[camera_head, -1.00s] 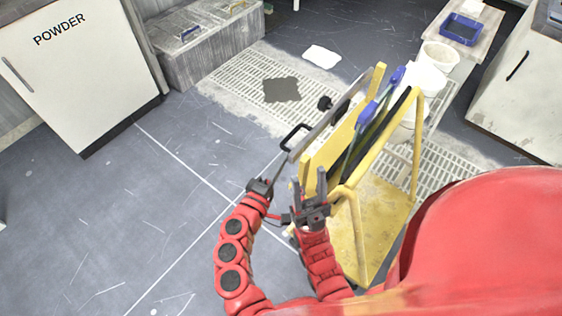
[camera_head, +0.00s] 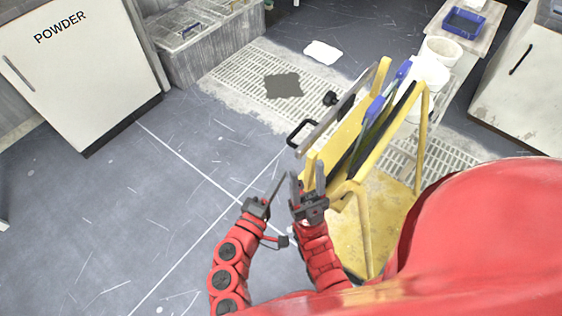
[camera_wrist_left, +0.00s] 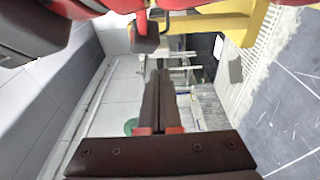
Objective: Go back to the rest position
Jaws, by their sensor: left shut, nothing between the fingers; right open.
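My left gripper (camera_head: 283,175) is shut and empty, low in front of me in the head view. Its closed dark fingers also show in the left wrist view (camera_wrist_left: 159,78). My right gripper (camera_head: 307,177) is open and empty just to its right, close to the front of a yellow stand (camera_head: 363,222). I cannot tell whether the right fingers touch the stand. Both red arms are bent up from the bottom of the head view. A grey flat plate with a black handle (camera_head: 300,133) leans along the stand's left side, beyond the left fingertips.
Blue-handled tools (camera_head: 374,110) hang in the stand. White buckets (camera_head: 430,72) and a blue tray (camera_head: 464,22) stand behind it. The POWDER cabinet (camera_head: 75,70) is at the far left. A dark mat (camera_head: 283,85) lies on the floor grating. The left floor is clear.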

